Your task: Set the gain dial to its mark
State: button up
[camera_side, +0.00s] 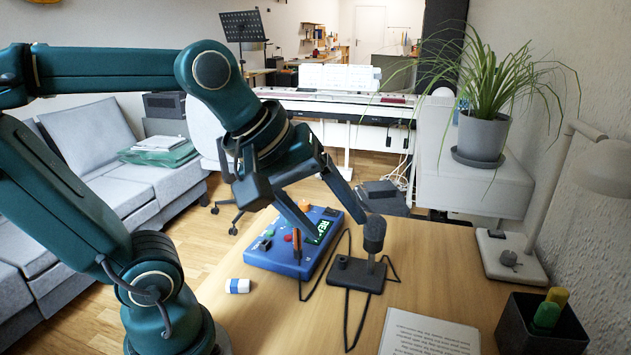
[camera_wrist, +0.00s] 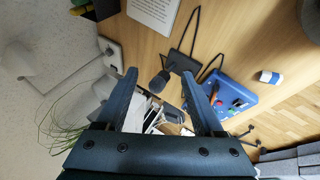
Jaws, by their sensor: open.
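A blue control box (camera_side: 283,265) sits on the wooden desk, below and behind my gripper. The box (camera_wrist: 238,101) also shows in the wrist view, partly hidden by a finger. My gripper (camera_side: 337,226) is open and empty above the box, its fingers covering part of it. Its two fingers (camera_wrist: 158,76) are spread apart in the wrist view.
A dark microphone (camera_side: 374,235) on a black stand is close right of the box, with a cable around it. A white-and-blue eraser-like block (camera_side: 237,286) lies left. A paper sheet (camera_side: 428,335), pen holder (camera_side: 541,325) and lamp (camera_side: 510,258) are at right.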

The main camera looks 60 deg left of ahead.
jog(key=w+a+r+n, duration=0.2)
jog(key=w+a+n, duration=0.4)
jog(key=w+n, duration=0.4)
jog(key=n+g+y, duration=0.1)
jog(key=n+g, duration=0.2)
jog(key=n, duration=1.6)
send_over(304, 202)
jog(key=s, duration=0.2)
jog(key=f, duration=1.4)
jog(key=shift+s+d+f, duration=0.15)
jog(key=shift+d+f, duration=0.1)
jog(key=shift+d, duration=0.15)
jog(key=shift+m+t+y, duration=0.3)
jog(key=shift+x, duration=2.35)
jog(key=shift+c, duration=0.2)
grip_shut()
